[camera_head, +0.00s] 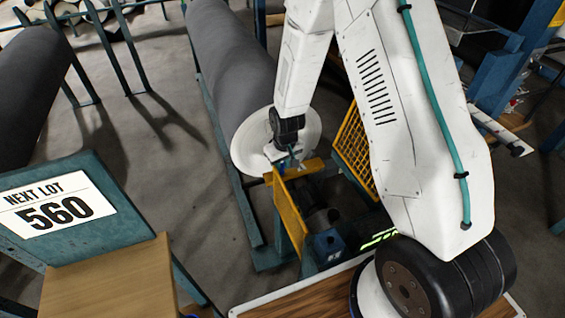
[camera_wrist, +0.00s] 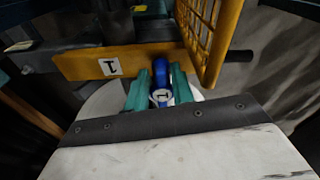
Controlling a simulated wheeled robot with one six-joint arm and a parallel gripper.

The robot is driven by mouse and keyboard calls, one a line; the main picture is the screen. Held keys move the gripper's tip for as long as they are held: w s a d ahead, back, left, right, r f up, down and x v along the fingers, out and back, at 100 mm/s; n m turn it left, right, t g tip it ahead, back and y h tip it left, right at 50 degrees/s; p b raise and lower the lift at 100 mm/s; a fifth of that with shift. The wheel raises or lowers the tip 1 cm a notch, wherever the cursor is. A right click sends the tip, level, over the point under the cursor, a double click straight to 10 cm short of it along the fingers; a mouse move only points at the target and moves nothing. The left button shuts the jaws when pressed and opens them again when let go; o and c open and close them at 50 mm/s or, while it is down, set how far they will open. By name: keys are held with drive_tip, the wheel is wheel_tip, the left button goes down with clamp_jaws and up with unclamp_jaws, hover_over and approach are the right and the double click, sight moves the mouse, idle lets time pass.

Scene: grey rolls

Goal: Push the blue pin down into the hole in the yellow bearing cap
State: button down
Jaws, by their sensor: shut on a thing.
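The blue pin (camera_wrist: 161,78) is between the teal fingers of my gripper (camera_wrist: 160,71) in the wrist view. Its near end has a white face marked 1. My gripper is shut on it. The yellow bearing cap (camera_wrist: 135,62) carries a white tag marked 1 and lies just beyond the fingers. In the head view my gripper (camera_head: 290,160) is right at the yellow bearing cap (camera_head: 312,166), in front of the roll's pale end disc. The hole is hidden, and I cannot tell whether the pin's far end is in it.
A yellow mesh guard (camera_wrist: 207,35) stands close to the right of the fingers; it also shows in the head view (camera_head: 354,150). A grey roll (camera_head: 228,65) lies behind on a teal frame.

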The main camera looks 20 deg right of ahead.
drive_tip(key=shift+f, duration=0.3)
drive_tip(key=c, duration=1.1)
unclamp_jaws()
drive_tip(key=shift+r, duration=0.1)
drive_tip(key=r, duration=0.5)
drive_tip(key=s+r, duration=0.1)
drive_tip(key=r, duration=0.1)
drive_tip(key=shift+r, duration=0.25)
